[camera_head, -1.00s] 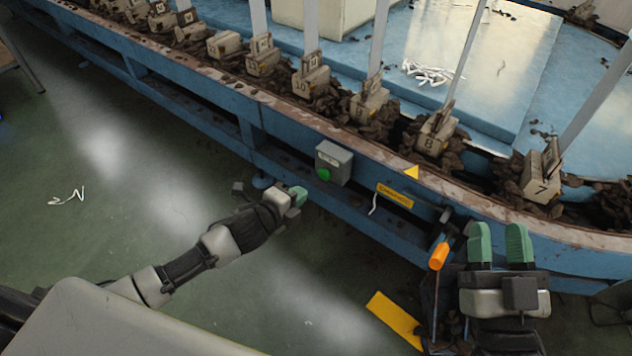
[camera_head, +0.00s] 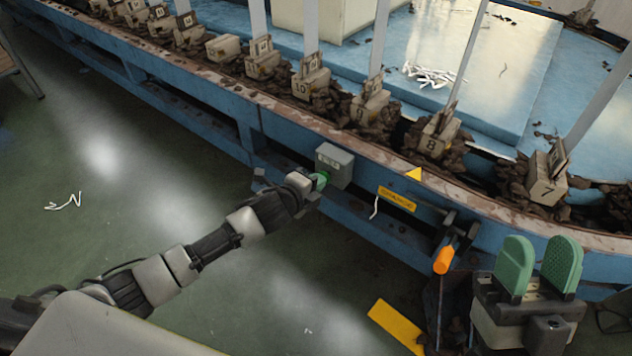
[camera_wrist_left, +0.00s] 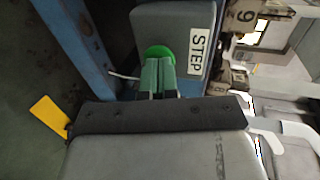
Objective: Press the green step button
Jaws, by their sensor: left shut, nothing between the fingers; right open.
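The green step button (camera_wrist_left: 158,52) is on the face of a grey box (camera_head: 336,164) mounted on the side of the blue machine frame. The box carries a white label reading STEP (camera_wrist_left: 201,51) in the left wrist view. My left gripper (camera_head: 319,182) is shut and empty, with its green fingertips at the button. In the left wrist view the fingertips (camera_wrist_left: 158,66) overlap the lower part of the button; I cannot tell whether it is pushed in. My right gripper (camera_head: 540,266) is open and empty, in front of the machine at the lower right.
The blue machine frame (camera_head: 225,100) runs diagonally, carrying several numbered blocks on its track. A yellow label (camera_head: 397,199) and an orange handle (camera_head: 444,259) are right of the box. A yellow plate (camera_head: 396,326) is low down. The green floor at left is open.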

